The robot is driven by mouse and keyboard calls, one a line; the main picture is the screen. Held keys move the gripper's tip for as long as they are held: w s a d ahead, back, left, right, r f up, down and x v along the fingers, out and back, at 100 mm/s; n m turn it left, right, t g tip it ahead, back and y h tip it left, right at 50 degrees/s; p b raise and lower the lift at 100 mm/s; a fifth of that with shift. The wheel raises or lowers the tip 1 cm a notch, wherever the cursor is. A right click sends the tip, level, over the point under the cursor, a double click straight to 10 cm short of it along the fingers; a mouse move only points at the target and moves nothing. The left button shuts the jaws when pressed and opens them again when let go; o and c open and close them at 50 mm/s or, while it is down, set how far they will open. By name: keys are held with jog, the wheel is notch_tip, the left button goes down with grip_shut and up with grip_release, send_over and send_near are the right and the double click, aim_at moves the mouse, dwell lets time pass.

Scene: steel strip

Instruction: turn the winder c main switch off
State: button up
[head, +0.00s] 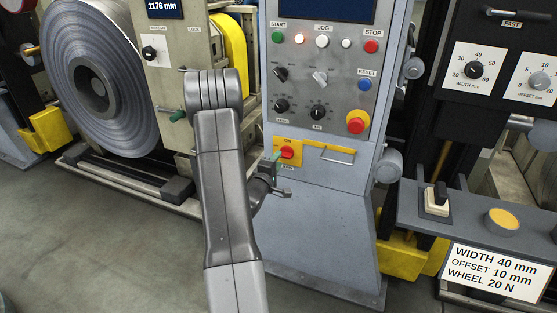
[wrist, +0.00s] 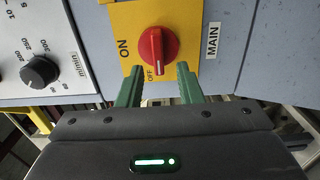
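The main switch is a red rotary knob (wrist: 157,48) on a yellow plate (wrist: 122,20) marked ON and OFF, with a MAIN label beside it. Its handle stands upright in the wrist view, with the white line running down to the OFF mark; ON is at its left. In the head view the knob (head: 288,153) is low on the grey control cabinet. My gripper (wrist: 160,75) is open, its green fingers apart on either side of the handle's lower end, with gaps showing. Contact is not visible. In the head view my gripper (head: 276,157) is partly hidden by my arm.
Above are a red emergency button (head: 355,122), a blue reset button (head: 364,85) and several knobs. A steel coil (head: 97,85) stands at left. A shelf (head: 405,207) juts out at right.

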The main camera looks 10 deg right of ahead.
jog(key=v, duration=1.2)
jog(key=shift+w+d, duration=0.1)
jog(key=shift+w, duration=0.1)
jog(key=x, duration=1.3)
jog(key=shift+w+d, duration=0.2)
jog(key=shift+w, duration=0.05)
